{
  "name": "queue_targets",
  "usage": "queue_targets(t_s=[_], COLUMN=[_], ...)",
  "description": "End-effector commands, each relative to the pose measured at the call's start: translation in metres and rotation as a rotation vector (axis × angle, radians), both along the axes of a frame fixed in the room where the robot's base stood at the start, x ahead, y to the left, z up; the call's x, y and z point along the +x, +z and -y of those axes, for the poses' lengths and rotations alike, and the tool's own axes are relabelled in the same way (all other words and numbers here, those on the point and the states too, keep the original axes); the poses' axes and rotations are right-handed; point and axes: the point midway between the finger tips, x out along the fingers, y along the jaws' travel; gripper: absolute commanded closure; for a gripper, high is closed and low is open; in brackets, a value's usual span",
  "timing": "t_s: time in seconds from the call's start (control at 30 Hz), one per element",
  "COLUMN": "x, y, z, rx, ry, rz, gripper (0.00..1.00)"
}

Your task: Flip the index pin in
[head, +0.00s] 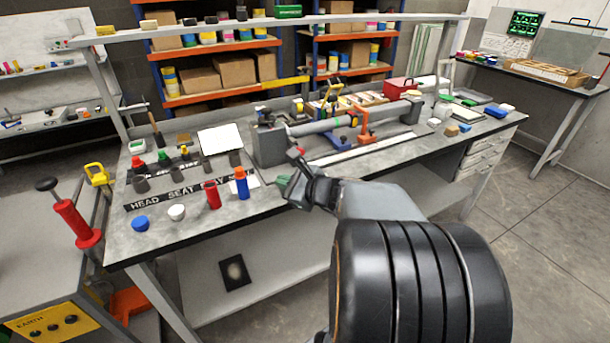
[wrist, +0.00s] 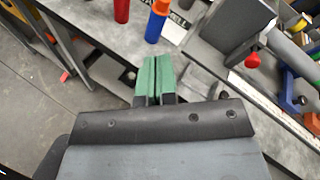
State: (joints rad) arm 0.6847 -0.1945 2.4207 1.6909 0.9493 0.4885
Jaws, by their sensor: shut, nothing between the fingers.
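A grey block (head: 268,146) stands on the workbench at the left end of a long grey tube fixture (head: 335,123); in the wrist view the block (wrist: 232,28) is at the upper right. A small red knob (wrist: 253,60) on a short stem sticks out of its near side; a red spot (head: 299,151) shows there in the head view. It may be the index pin, but I cannot tell for sure. My gripper (wrist: 154,76) has green fingertips pressed together with nothing between them. In the head view my gripper (head: 284,187) is at the bench's front edge, apart from the knob.
A red bottle (head: 213,195) and a blue bottle with an orange top (head: 241,183) stand close left of my gripper. Blue and orange clamps (head: 366,125) stand along the tube. The floor (head: 540,240) at right is clear.

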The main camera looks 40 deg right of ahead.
Motion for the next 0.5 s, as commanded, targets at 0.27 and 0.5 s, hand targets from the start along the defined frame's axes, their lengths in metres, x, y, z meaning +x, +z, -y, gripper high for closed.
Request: queue_targets(t_s=[0.27,0.5], x=[-0.004,-0.011], y=[-0.038,-0.042], z=[0.106,0.131], rx=[0.401,0.49], ry=[-0.433,-0.531], rz=[0.134,0.18], gripper=[1.0,1.0])
